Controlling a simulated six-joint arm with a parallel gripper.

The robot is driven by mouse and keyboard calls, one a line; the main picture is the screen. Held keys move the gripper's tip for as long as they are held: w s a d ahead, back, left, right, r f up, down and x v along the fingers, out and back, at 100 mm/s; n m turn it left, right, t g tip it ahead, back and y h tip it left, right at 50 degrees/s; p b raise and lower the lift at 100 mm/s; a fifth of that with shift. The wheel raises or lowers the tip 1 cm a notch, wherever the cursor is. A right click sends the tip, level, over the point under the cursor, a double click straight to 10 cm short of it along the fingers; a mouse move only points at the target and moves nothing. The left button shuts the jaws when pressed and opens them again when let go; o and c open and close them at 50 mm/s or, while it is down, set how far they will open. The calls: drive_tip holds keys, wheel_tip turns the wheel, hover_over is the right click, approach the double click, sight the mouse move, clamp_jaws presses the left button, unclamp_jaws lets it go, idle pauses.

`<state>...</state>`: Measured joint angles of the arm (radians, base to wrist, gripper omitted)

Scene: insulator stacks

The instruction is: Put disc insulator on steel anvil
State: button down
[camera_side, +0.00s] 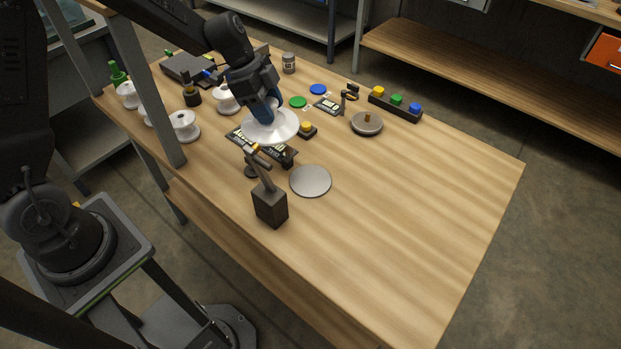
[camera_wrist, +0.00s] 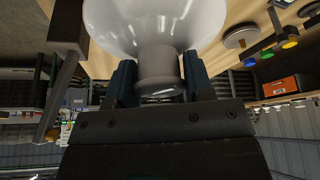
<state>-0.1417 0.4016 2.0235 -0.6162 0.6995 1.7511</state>
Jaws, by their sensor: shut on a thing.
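The white disc insulator (camera_side: 273,127) hangs from my gripper (camera_side: 264,106) in the side view, held above the table over a dark circuit board. In the wrist view the white disc (camera_wrist: 155,20) fills the top, and its grey cap sits between the blue fingers of my gripper (camera_wrist: 158,80), which is shut on it. A flat round grey plate (camera_side: 311,181), which looks like the steel anvil, lies on the table to the lower right of the insulator, apart from it. Its top is bare. The plate cannot be made out in the wrist view.
A dark block (camera_side: 270,207) with an upright tool stands left of the plate. A yellow button box (camera_side: 307,129) is close beside the insulator. A round dish with a knob (camera_side: 366,124) and a strip of coloured buttons (camera_side: 396,104) lie farther right. White spools (camera_side: 184,126) stand left.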

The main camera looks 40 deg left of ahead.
drive_tip(key=shift+s+r+m+g, duration=0.3)
drive_tip(key=shift+s+m, duration=0.2)
drive_tip(key=shift+m, duration=0.6)
drive_tip(key=shift+s+d, duration=0.1)
drive_tip(key=shift+d, duration=0.15)
drive_tip(key=shift+m, duration=0.3)
drive_tip(key=shift+w+d+f, duration=0.35)
drive_tip(key=shift+d+f, duration=1.5)
drive_tip(key=shift+w+d+f, duration=0.35)
drive_tip(key=shift+d+f, duration=1.45)
drive_tip(key=shift+d, duration=0.05)
drive_tip(key=shift+w+d+f, duration=0.35)
drive_tip(key=shift+d+f, duration=1.5)
drive_tip(key=c, duration=0.5)
unclamp_jaws()
drive_tip(key=shift+f, duration=0.2)
drive_tip(key=v, duration=1.2)
drive_tip(key=shift+a+r, duration=0.15)
drive_tip(key=shift+r, duration=0.1)
